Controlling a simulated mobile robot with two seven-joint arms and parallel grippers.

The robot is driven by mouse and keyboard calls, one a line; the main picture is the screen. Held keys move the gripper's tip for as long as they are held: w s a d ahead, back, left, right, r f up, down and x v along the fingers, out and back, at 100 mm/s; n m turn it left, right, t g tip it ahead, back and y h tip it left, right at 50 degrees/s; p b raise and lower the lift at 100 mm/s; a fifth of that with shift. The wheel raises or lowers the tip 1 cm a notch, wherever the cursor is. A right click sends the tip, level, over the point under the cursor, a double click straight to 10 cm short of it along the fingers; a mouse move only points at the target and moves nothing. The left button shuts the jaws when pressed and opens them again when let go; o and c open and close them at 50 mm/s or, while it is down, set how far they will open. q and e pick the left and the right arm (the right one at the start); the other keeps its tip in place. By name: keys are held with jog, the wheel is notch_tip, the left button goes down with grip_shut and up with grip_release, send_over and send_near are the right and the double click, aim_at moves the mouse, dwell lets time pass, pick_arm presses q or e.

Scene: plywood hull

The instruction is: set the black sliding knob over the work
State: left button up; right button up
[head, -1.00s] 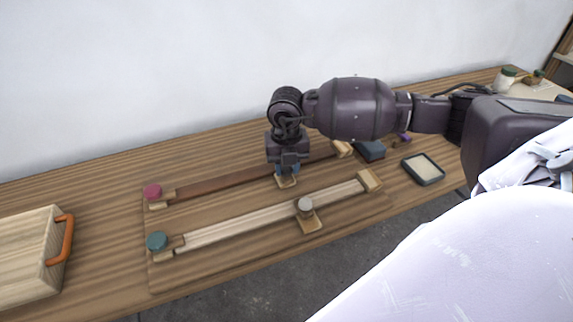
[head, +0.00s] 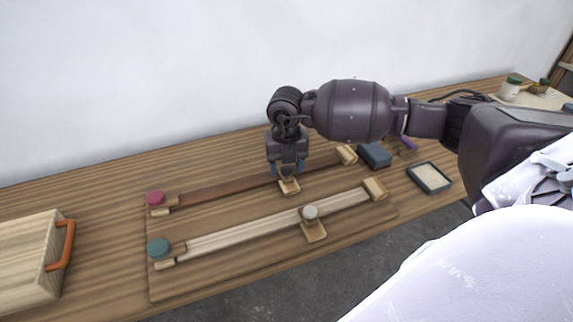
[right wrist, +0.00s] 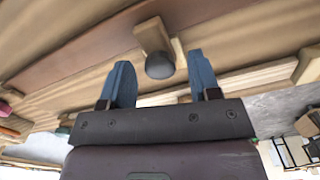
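The black sliding knob (right wrist: 160,65) shows in the right wrist view on a small wooden slider block (right wrist: 152,36). In the head view my right gripper hides the knob, and the slider's wooden foot (head: 289,187) shows below it, beside the dark brown rail (head: 228,188). My right gripper (head: 288,172) points down over this slider. Its two blue fingers (right wrist: 157,83) are spread apart, with the knob in the gap between them in the right wrist view and no visible contact. My left gripper is not in view.
A pale rail (head: 260,226) with a grey knob (head: 310,212) runs in front. A red knob (head: 155,198) and a teal knob (head: 158,247) stand at the left ends. A wooden box (head: 28,262) with an orange handle is at left. A dark tray (head: 429,178) and a block (head: 375,155) lie right.

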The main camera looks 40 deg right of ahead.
aim_at(286, 168)
jog(key=shift+r, duration=0.1)
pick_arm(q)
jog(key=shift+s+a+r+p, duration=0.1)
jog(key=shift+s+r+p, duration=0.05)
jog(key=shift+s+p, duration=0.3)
pick_arm(e)
notch_tip(286, 168, up, 11)
jog(key=shift+f, duration=0.2)
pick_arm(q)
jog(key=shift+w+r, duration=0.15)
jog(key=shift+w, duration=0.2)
